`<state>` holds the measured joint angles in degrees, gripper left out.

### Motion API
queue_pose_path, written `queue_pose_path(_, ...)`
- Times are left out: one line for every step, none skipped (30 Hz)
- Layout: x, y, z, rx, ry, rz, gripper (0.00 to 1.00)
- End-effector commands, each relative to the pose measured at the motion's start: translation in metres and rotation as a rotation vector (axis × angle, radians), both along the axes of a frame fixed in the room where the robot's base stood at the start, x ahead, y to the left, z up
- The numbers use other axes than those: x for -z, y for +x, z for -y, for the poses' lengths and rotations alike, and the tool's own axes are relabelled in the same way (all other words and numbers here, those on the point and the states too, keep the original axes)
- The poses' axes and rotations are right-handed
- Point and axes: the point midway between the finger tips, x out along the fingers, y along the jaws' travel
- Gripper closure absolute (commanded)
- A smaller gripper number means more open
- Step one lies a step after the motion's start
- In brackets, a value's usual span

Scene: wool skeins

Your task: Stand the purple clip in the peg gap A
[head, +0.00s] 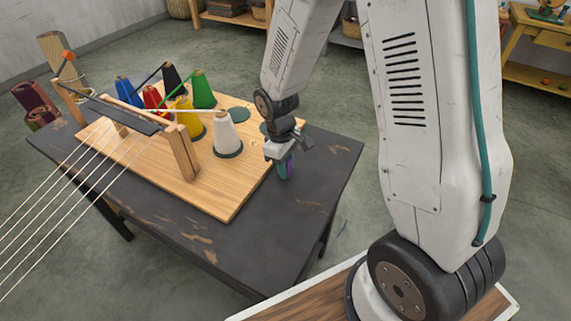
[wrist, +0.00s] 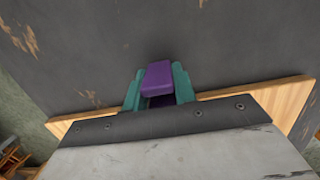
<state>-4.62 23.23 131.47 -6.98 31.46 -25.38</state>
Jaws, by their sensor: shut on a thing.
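My gripper (head: 284,168) is shut on the purple clip (wrist: 157,76), which sits between its two teal fingers in the wrist view. In the head view the gripper points down over the dark table, just off the right edge of the wooden board, and only a little purple shows. I cannot tell whether the clip touches the table. I cannot make out a peg gap marked A in either view.
On the wooden board (head: 215,205) stand several coloured yarn cones, the white cone (head: 226,135) nearest my gripper. A wooden frame with a dark bar (head: 122,114) and stretched threads stands at the left. The dark table (head: 285,225) is clear in front.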

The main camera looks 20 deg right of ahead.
Motion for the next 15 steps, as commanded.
queue_pose_path(0.0020,-0.0001,0.0003,0.001,0.000,0.000,0.95)
queue_pose_path(0.0018,0.0000,0.0004,0.001,0.000,0.000,0.95)
queue_pose_path(0.0014,0.0001,0.0004,0.001,0.000,0.001,0.95)
queue_pose_path(0.0013,0.0001,0.0004,0.001,0.000,0.001,0.95)
queue_pose_path(0.0013,0.0001,0.0006,0.001,0.000,0.001,0.95)
queue_pose_path(0.0013,0.0000,0.0006,0.002,0.000,0.001,0.95)
queue_pose_path(0.0015,0.0000,0.0014,0.002,0.000,0.001,0.95)
queue_pose_path(0.0020,-0.0001,0.0015,0.002,0.000,0.001,0.95)
queue_pose_path(0.0031,-0.0001,0.0017,0.003,0.000,0.000,0.95)
queue_pose_path(0.0041,0.0000,0.0016,0.003,0.000,0.000,0.95)
queue_pose_path(0.0050,-0.0001,0.0016,0.003,0.000,0.001,0.95)
queue_pose_path(0.0043,0.0002,0.0016,0.003,0.000,0.001,0.62)
queue_pose_path(0.0042,0.0002,0.0016,0.003,0.000,0.001,0.54)
queue_pose_path(0.0042,0.0002,0.0016,0.003,0.000,0.001,0.51)
queue_pose_path(0.0042,0.0001,0.0015,0.003,0.000,0.001,0.51)
